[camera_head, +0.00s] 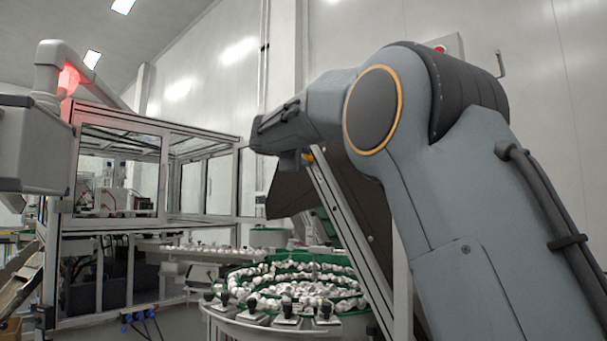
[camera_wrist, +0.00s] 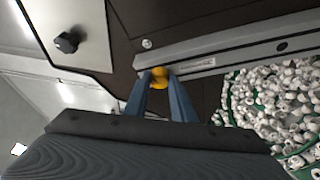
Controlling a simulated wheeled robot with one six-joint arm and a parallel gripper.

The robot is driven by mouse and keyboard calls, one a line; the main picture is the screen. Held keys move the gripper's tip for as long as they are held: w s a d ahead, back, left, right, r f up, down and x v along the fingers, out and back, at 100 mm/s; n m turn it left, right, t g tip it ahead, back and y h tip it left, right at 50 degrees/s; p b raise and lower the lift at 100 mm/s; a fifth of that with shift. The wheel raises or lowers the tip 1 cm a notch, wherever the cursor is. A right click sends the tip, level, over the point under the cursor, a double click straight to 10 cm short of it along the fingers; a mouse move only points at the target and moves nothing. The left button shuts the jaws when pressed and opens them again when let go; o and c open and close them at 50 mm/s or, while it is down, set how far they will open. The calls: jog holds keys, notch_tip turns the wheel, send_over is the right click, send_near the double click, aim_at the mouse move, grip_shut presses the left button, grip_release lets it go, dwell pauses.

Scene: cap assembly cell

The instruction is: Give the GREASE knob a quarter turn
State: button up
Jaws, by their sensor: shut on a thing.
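A small yellow knob (camera_wrist: 160,71) sits on a grey metal rail (camera_wrist: 225,58) in the wrist view. A pale label (camera_wrist: 197,64) is just right of it on the rail; its print is too small to read. My gripper (camera_wrist: 159,80) is shut on the yellow knob, with one blue-grey finger on each side of it. The fingers hide part of the knob. In the head view, the yellow knob (camera_head: 308,156) shows as a small spot at the top of the slanted rail, beside my gripper.
A black knob (camera_wrist: 67,42) is on a pale panel at the upper left of the wrist view. A round green-rimmed feeder (camera_head: 330,267) with many white caps stands below. A framed glazed machine (camera_head: 118,140) with a red-lit lamp is at left.

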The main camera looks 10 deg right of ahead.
jog(key=shift+w+a+f+m+t+h+b, duration=0.2)
jog(key=shift+m+h+b, duration=0.55)
jog(key=shift+m+b, duration=2.25)
jog(key=shift+s+d+f+m+t+h+b, duration=0.2)
jog(key=shift+m+h+b, duration=0.8)
jog(key=shift+b, duration=3.75)
jog(key=shift+w+a+f+m+t+h+b, duration=0.15)
jog(key=shift+w+f+m+t+h+b, duration=0.3)
jog(key=shift+m+b, duration=2.65)
jog(key=shift+s+r+n+g+h+b, duration=0.25)
jog(key=shift+n+b, duration=0.25)
jog(key=shift+b, duration=0.4)
jog(key=o, duration=1.1)
jog(key=shift+c, duration=0.2)
jog(key=shift+r, duration=0.1)
